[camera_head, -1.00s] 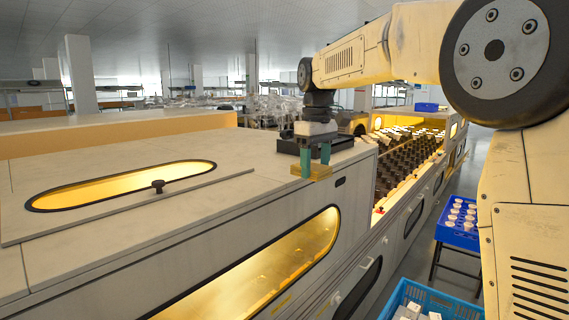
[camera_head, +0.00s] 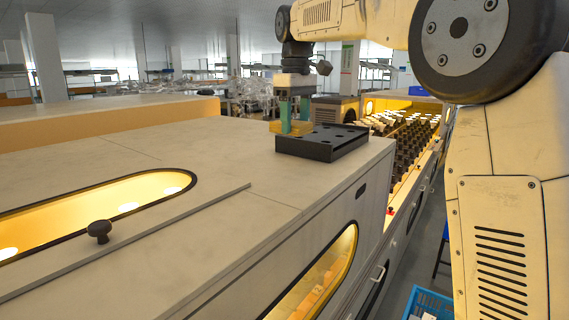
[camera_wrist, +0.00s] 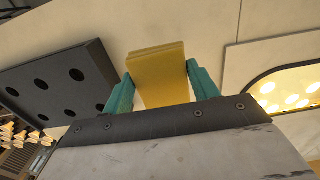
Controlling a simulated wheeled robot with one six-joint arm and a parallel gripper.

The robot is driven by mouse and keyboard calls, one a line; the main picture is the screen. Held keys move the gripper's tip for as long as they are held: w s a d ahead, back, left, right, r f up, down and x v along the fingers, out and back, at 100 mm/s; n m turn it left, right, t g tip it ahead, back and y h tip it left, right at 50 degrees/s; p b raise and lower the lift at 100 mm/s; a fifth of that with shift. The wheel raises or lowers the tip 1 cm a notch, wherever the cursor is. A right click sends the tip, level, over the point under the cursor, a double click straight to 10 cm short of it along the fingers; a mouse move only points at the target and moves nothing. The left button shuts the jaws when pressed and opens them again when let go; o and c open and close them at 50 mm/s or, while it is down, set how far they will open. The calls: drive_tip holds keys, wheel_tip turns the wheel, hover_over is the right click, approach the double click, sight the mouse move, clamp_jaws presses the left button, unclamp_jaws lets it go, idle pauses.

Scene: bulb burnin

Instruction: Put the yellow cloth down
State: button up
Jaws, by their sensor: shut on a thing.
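My gripper (camera_head: 294,121) is shut on the yellow cloth, with its two green fingers on either side of it. In the wrist view the yellow cloth (camera_wrist: 158,76) looks like a folded yellow block between the fingertips of my gripper (camera_wrist: 162,88). In the head view the cloth (camera_head: 275,127) shows beside the fingers, above the pale cabinet top (camera_head: 225,155) and behind the black tray. I cannot tell whether the cloth touches the top.
A black tray with round holes (camera_head: 322,145) lies at the right of the cabinet top; it is at left in the wrist view (camera_wrist: 55,85). A lid with a black knob (camera_head: 99,230) and lit window is at front left. Rows of dark bulb holders (camera_head: 405,145) lie beyond.

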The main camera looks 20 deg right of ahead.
hover_over(295, 172)
wheel_tip(295, 172, down, 6)
drive_tip(key=shift+w, duration=0.1)
drive_tip(key=shift+f, duration=1.95)
drive_tip(key=shift+f, duration=0.1)
drive_tip(key=o, duration=0.9)
drive_tip(key=shift+o, duration=0.2)
wheel_tip(295, 172, up, 12)
drive_tip(key=shift+r, duration=0.15)
drive_tip(key=s+f+m, duration=0.2)
drive_tip(key=s+f, duration=0.5)
drive_tip(key=s, duration=0.5)
drive_tip(key=s+d+f+m+t, duration=0.1)
drive_tip(key=s+f+m, duration=0.1)
drive_tip(key=s+f, duration=0.5)
drive_tip(key=s+d+f+m, duration=0.1)
drive_tip(key=s+f+m, duration=0.2)
drive_tip(key=s, duration=1.5)
wheel_tip(295, 172, down, 5)
drive_tip(key=shift+s+d+r, duration=0.1)
drive_tip(key=shift+s+d, duration=0.1)
drive_tip(key=shift+s, duration=0.05)
